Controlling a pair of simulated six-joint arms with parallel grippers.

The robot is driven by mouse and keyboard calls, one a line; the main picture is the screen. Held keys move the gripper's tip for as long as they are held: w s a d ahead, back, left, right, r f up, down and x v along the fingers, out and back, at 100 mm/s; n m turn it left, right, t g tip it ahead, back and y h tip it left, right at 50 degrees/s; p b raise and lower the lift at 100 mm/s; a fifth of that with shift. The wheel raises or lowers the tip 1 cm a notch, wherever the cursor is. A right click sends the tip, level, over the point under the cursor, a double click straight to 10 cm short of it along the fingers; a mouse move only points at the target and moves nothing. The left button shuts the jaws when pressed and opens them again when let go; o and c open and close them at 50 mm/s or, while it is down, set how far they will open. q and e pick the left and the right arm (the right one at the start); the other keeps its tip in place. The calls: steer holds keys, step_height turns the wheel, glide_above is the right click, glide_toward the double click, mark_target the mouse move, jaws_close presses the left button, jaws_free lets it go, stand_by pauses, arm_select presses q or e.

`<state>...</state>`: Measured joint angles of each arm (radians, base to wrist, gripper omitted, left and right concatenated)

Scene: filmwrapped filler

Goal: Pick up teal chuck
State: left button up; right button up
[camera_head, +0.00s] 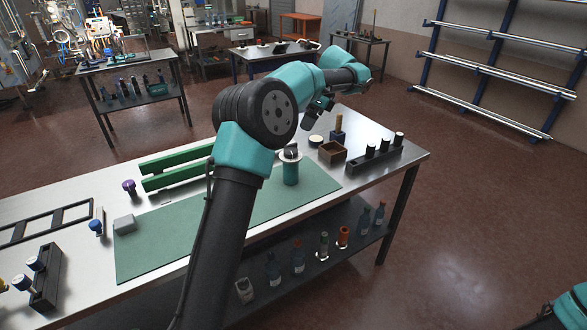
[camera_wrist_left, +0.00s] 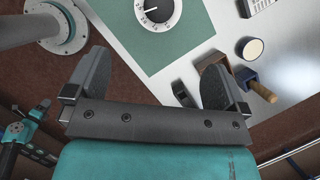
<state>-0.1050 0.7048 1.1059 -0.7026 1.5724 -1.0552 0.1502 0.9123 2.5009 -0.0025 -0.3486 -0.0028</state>
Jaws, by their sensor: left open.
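The teal chuck (camera_head: 291,174) stands upright on the green mat (camera_head: 185,235) near the mat's far right end, with a pale collar and a dark top. My right gripper does not show.
A wooden box (camera_head: 332,151), a dark rack with white-topped cylinders (camera_head: 373,156), a pale-topped jar (camera_head: 315,140) and a wooden-handled tool (camera_head: 338,124) stand to the right. Green bars (camera_head: 175,167) lie behind the mat. A grey block (camera_head: 124,224) sits at its left end.

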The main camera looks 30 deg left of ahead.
mark_target(292, 150)
arm_select(q)
steer(key=shift+f, duration=0.1)
steer(key=x, duration=1.2)
steer(key=shift+f, duration=0.1)
steer(key=shift+x, duration=2.65)
steer(key=shift+s, duration=0.1)
steer(key=c, duration=1.2)
